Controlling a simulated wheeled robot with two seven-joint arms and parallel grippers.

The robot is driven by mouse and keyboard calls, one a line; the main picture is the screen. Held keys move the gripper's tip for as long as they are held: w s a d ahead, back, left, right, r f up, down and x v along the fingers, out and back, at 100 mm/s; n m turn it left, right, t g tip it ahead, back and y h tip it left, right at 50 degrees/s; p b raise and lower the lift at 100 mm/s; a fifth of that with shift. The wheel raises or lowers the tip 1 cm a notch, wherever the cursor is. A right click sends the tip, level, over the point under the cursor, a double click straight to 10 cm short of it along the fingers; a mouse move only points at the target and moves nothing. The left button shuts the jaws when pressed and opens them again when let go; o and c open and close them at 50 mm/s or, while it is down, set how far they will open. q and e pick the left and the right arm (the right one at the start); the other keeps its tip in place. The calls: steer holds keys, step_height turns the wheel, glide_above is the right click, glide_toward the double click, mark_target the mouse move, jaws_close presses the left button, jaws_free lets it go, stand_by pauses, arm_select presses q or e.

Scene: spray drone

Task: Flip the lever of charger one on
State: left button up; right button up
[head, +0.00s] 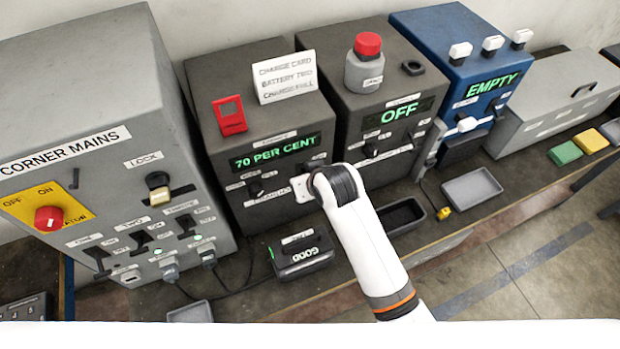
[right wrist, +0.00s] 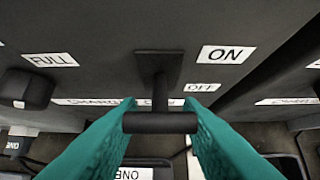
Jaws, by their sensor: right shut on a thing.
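Charger one (head: 225,150) is a dark grey box whose green display reads 70 PER CENT. In the right wrist view its black lever (right wrist: 158,70) comes out of a plate and ends in a crossbar (right wrist: 160,123). An ON label (right wrist: 226,55) is at upper right of the lever, with a smaller OFF label (right wrist: 202,87) below it. My right gripper (right wrist: 160,105) is shut on the lever, its teal fingers on either side of the stem. In the head view my right arm hides the lever and most of the gripper. My left gripper is out of view.
A dark knob (right wrist: 26,90) sits beside a FULL label. A battery marked GOOD (head: 302,255) lies in front of charger one. The corner mains cabinet (head: 80,100) stands left; a second charger reading OFF (head: 385,85) stands right. An empty dark tray (head: 402,217) lies on the bench.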

steer(key=o, duration=1)
steer(key=shift+w, duration=0.1)
steer(key=b+v, duration=0.1)
steer(key=v, duration=1.1)
steer(key=shift+b, duration=0.4)
